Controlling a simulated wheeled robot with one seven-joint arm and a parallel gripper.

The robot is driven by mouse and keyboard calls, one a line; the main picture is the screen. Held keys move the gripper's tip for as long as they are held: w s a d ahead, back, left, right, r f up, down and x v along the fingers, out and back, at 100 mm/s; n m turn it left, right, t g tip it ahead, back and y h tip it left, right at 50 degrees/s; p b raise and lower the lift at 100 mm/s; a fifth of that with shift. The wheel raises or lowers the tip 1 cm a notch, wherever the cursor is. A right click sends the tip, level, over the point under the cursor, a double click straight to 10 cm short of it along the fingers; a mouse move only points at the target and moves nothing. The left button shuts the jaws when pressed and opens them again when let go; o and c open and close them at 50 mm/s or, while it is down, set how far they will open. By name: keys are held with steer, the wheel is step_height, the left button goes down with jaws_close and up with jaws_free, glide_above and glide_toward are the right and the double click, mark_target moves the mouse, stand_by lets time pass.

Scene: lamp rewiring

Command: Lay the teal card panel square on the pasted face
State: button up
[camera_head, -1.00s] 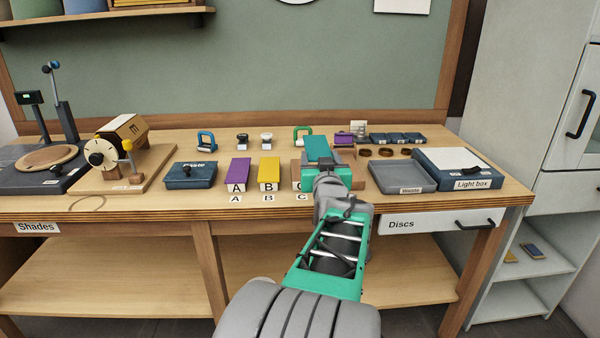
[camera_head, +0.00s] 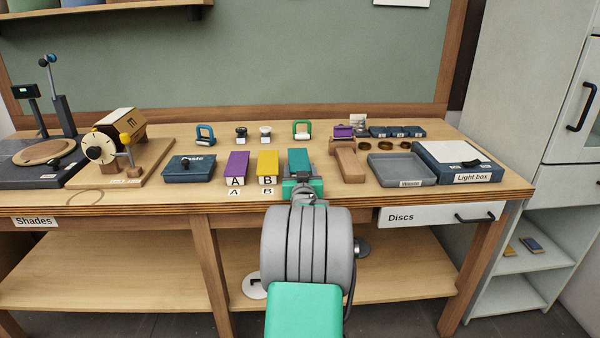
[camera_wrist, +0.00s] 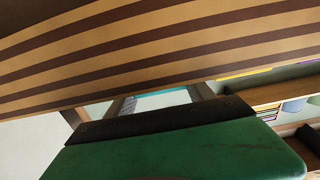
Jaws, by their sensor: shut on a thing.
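The teal card panel (camera_head: 299,161) is in the head view, to the right of the yellow block, over the spot where a block marked C stood in the earlier view. My gripper (camera_head: 299,175) is shut on the panel's near edge, at the front of the bench. In the wrist view, a thin teal strip of the panel (camera_wrist: 163,92) shows between the two fingers. The pasted face is hidden, and I cannot tell whether the panel touches it or lies square. My green gripper body fills the lower wrist view.
The purple block A (camera_head: 236,168) and yellow block B (camera_head: 268,163) stand close on the left. A wooden block (camera_head: 346,160) is close on the right, then the waste tray (camera_head: 402,170) and the light box (camera_head: 457,162). The bench's striped front edge (camera_wrist: 150,45) runs close to my gripper.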

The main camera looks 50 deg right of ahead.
steer(key=shift+f+b, duration=0.25)
steer(key=shift+b, duration=0.15)
steer(key=o, duration=1.3)
steer(key=shift+o, duration=0.2)
steer(key=shift+r+p, duration=0.2)
steer(key=shift+p, duration=0.3)
